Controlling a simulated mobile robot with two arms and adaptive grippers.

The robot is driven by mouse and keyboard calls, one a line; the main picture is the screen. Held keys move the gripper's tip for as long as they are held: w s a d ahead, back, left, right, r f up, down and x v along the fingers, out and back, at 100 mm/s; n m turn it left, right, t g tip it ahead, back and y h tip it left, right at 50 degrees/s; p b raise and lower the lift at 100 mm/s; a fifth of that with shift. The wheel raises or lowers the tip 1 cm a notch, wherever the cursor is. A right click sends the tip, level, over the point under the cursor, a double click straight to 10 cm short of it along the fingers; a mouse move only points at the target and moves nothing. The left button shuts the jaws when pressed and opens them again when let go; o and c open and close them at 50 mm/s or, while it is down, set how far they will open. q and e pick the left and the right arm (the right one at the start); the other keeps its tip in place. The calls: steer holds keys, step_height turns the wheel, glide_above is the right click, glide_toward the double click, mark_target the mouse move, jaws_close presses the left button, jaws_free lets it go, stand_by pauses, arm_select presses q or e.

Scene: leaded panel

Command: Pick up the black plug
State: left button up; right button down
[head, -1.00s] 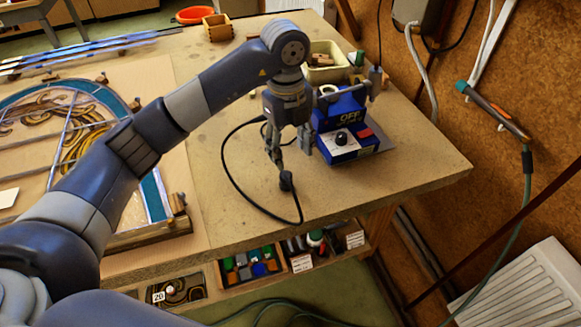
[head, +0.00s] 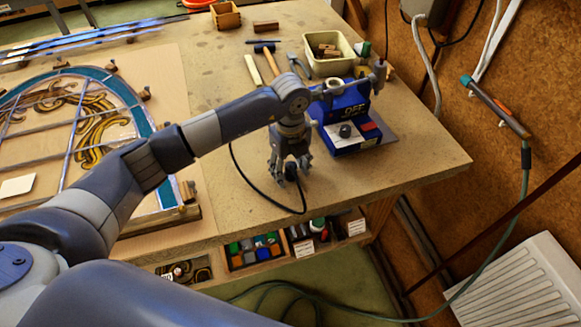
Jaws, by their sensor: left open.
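The black plug (head: 291,170) stands on the wooden workbench (head: 410,165), at the end of a black cable (head: 257,187) that loops to its left and front. My left gripper (head: 290,176) points down over the plug, open, with its fingers on either side of it. I cannot tell whether the fingers touch the plug. The wrist hides the start of the cable. My right gripper is not in view.
The leaded panel (head: 165,180) lies to the left. A cream tub (head: 328,60), a hammer (head: 265,55) and pliers (head: 297,65) lie behind. The bench's right front corner is clear.

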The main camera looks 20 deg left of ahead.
arm_select(q)
steer(key=c, duration=1.1)
steer(key=shift+c, duration=0.2)
